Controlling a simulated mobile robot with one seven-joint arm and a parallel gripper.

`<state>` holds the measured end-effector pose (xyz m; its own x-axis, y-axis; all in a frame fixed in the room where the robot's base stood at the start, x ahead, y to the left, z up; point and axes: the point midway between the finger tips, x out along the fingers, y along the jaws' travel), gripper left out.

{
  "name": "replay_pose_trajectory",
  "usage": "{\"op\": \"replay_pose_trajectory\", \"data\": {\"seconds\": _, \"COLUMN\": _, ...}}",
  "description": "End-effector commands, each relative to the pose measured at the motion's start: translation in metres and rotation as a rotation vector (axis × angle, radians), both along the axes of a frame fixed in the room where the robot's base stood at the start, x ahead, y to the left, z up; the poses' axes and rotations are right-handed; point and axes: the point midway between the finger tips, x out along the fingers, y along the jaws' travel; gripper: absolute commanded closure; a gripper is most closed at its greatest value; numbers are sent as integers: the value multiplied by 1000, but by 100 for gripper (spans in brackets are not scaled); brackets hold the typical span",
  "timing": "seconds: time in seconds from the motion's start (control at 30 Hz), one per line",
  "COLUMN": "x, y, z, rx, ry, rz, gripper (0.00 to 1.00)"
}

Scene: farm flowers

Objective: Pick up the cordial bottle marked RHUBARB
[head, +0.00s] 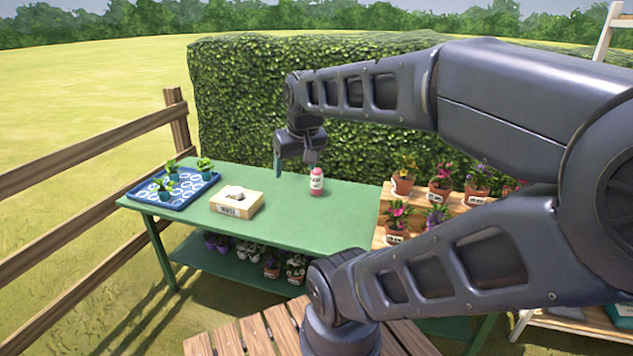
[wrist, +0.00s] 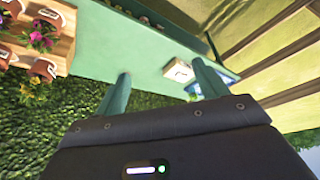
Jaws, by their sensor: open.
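A small pink bottle (head: 317,186) with a pale label stands upright on the green table (head: 290,225), right of its middle. The label's print is too small to read. It is the only bottle that I see on the table. My gripper (head: 294,172) is open and empty above the table's back part, just left of the bottle and apart from it in the head view. In the wrist view, my gripper's two fingers (wrist: 160,80) are spread with nothing between them, and I cannot make out the bottle there.
A cream box (head: 237,202) and a blue tray (head: 150,200) with seedlings stand left on the table. Potted flowers on a wooden stand (head: 458,203) are at the right. A hedge (head: 240,105) rises behind. The tabletop around the bottle is clear.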

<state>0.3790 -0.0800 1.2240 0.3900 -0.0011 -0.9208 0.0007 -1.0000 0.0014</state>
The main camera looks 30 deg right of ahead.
Motion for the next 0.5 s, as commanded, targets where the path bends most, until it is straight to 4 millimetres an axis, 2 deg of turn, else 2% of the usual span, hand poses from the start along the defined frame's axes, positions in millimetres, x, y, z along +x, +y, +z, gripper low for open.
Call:
{"op": "replay_pose_trajectory", "data": {"seconds": 0.03, "x": 0, "y": 0, "z": 0, "rx": 0, "ry": 0, "rz": 0, "gripper": 38}}
{"op": "replay_pose_trajectory", "data": {"seconds": 0.07, "x": 0, "y": 0, "z": 0, "rx": 0, "ry": 0, "rz": 0, "gripper": 44}}
{"op": "replay_pose_trajectory", "data": {"seconds": 0.37, "x": 1, "y": 0, "z": 0, "rx": 2, "ry": 0, "rz": 0, "gripper": 44}}
{"op": "replay_pose_trajectory", "data": {"seconds": 0.5, "x": 16, "y": -2, "z": 3, "rx": 29, "ry": 4, "rz": -12, "gripper": 44}}
